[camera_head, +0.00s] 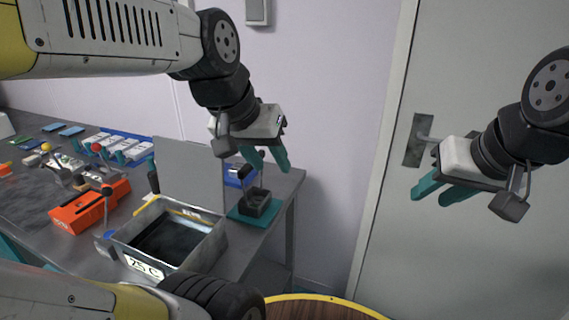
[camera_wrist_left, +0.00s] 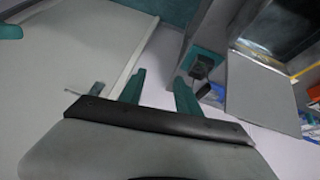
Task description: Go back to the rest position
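My left gripper (camera_head: 270,163) hangs in the air at the upper middle of the head view, in front of the wall and above the right end of the table. Its teal fingers are apart with nothing between them, as the left wrist view (camera_wrist_left: 161,80) also shows. My right gripper (camera_head: 429,196) is in the air at the right, in front of the grey door. Its teal fingers are apart and I see nothing held in them.
A round wooden surface (camera_head: 315,311) lies below. The door (camera_head: 500,70) stands at right.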

